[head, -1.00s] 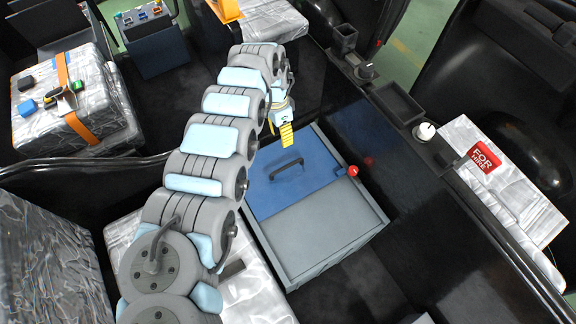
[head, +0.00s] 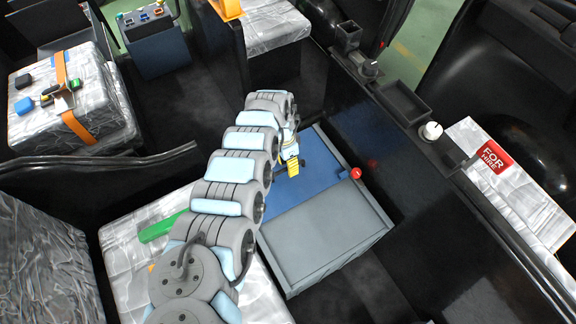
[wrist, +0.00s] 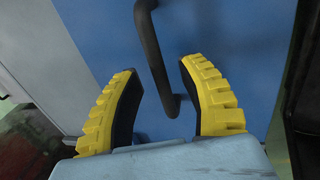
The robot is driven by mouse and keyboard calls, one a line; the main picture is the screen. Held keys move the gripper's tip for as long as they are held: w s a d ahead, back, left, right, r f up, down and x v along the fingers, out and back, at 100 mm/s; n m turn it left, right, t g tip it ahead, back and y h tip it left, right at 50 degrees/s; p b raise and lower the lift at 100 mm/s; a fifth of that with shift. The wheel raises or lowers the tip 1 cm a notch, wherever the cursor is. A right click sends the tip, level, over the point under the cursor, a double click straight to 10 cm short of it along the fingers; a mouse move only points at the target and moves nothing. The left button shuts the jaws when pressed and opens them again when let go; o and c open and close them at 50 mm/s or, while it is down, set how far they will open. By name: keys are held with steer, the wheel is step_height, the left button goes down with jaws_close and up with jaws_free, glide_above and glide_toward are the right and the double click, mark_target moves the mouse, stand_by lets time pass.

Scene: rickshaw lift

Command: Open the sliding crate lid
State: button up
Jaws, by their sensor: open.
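The crate (head: 322,243) is a grey box on the floor, right of centre in the head view. Its blue lid (head: 318,170) covers the far part of the top, and a grey panel fills the near part. A red knob (head: 356,173) sits at the lid's right edge. My gripper (head: 291,167) is over the lid, and my arm hides part of it. In the wrist view the black handle (wrist: 152,50) on the blue lid (wrist: 225,45) runs between the yellow fingers of my open gripper (wrist: 156,80). I cannot tell whether the fingers touch it.
Silver-covered seats stand at the left (head: 75,100) and under my arm (head: 125,245). A green object (head: 160,227) lies on the near seat. A black ledge with an open tray (head: 404,102) and a white knob (head: 432,131) runs along the right.

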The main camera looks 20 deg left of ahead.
jaws_close()
steer(key=shift+f, duration=0.1)
steer(key=shift+s+p, duration=0.1)
steer(key=shift+p, duration=0.3)
